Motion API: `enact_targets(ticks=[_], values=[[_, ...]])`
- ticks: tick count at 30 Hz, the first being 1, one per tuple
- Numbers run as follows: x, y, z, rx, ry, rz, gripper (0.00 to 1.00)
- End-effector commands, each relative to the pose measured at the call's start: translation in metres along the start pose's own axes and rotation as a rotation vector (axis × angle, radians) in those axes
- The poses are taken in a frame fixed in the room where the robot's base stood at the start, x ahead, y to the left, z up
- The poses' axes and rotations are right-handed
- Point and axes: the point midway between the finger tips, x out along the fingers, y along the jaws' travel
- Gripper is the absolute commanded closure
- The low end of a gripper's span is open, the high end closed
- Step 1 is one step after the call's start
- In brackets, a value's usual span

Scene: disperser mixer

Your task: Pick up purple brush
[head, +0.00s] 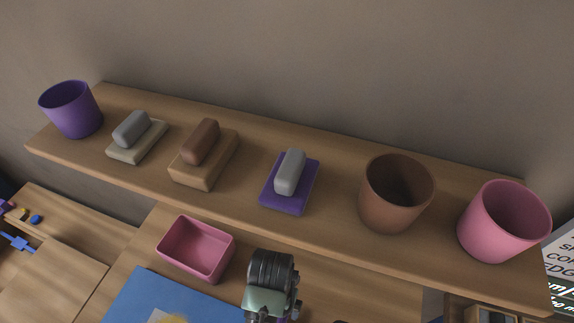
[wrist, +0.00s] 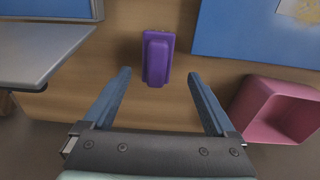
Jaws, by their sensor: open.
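The purple brush (wrist: 157,58), a block with a raised handle on a wider base, lies on the wooden surface (wrist: 120,42) in the wrist view. My gripper (wrist: 158,76) is open, with its two fingers apart at the left and right of the brush's near end in the picture. Nothing is held, and I cannot tell how high the fingers are above the surface. In the head view my wrist hides most of the spot below, and the fingertips are not visible.
A pink open box (head: 196,249) lies beside my wrist, near a blue sheet (head: 160,300). The shelf behind holds a purple cup (head: 70,108), a purple-based grey block (head: 289,180), other blocks, a brown cup (head: 396,190) and a pink cup (head: 503,220).

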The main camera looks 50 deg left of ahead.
Motion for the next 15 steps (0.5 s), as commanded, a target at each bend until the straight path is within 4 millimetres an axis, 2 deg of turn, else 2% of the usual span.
enact_targets(ticks=[12, 15], values=[[0.052, 0.005, 0.006, -0.001, 0.000, -0.001, 0.09], [0.059, 0.006, 0.006, 0.000, 0.001, -0.001, 0.09]])
